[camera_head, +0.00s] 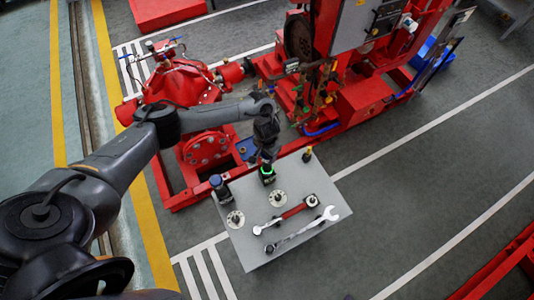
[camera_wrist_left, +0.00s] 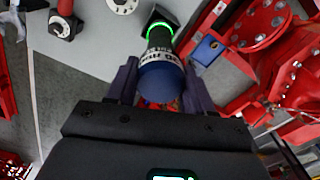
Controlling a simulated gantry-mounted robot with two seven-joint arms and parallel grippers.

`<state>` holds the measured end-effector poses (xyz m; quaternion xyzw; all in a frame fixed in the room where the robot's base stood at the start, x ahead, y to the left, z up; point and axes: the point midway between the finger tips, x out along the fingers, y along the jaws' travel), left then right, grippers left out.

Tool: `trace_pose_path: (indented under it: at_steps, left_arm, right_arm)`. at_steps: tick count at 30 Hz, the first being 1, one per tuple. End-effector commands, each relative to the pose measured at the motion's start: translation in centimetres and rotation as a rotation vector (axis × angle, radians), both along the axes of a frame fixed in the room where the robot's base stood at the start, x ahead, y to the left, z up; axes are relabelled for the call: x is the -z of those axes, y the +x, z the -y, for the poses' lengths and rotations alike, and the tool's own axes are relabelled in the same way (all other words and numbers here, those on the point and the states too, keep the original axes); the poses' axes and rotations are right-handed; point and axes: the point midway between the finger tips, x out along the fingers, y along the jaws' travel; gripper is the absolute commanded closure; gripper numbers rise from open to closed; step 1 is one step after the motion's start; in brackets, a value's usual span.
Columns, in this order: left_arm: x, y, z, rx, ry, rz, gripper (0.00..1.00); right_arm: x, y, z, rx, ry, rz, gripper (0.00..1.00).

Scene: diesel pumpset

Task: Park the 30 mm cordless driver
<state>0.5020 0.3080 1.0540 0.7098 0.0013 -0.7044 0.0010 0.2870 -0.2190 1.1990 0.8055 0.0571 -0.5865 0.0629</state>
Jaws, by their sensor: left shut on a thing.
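My left gripper (camera_head: 266,156) is over the far left part of the grey table and points down. In the left wrist view its two fingers (camera_wrist_left: 160,88) are shut on the cordless driver (camera_wrist_left: 161,80), which has a blue end and a dark body with a white-lettered band. The lettering seems to include "30". The driver's far end is at a black square holder (camera_wrist_left: 160,16) with a green glowing ring. In the head view the green-lit holder (camera_head: 267,174) sits at the table's far edge, just under the gripper. I cannot tell whether the driver is fully seated. My right gripper is not in view.
The grey table (camera_head: 253,248) also carries another blue-topped tool (camera_head: 219,185), two round white discs, a red-handled wrench (camera_head: 293,212) and a silver spanner (camera_head: 305,229). A small yellow-topped item (camera_head: 307,154) stands at the far right corner. The red pumpset (camera_head: 209,148) stands close behind.

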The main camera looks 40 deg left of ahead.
Motion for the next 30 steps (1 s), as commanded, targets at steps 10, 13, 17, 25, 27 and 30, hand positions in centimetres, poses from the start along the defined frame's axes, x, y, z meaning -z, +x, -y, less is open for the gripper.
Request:
trace_pose_path:
  at_steps: [10, 13, 17, 25, 27, 30]
  left_arm:
    - [0.6, 0.1, 0.0, -0.001, -0.001, 0.002, 1.00]
    - [0.7, 0.1, 0.0, -0.001, -0.001, 0.002, 1.00]
    - [1.0, 0.1, 0.0, 0.000, -0.001, 0.002, 1.00]
    - [1.5, 0.1, 0.0, 0.000, -0.001, 0.002, 1.00]
    - [1.6, 0.1, 0.0, 0.000, -0.001, 0.002, 1.00]
    - [1.8, 0.1, 0.0, 0.000, -0.001, 0.002, 1.00]
  right_arm:
    - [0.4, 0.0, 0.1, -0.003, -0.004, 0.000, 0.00]
    - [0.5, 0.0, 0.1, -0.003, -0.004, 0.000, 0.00]
    - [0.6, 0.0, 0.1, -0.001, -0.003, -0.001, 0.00]
    - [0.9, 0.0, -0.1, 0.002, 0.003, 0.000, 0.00]
    - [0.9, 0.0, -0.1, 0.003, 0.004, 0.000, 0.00]
    - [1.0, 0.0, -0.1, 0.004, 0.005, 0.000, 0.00]
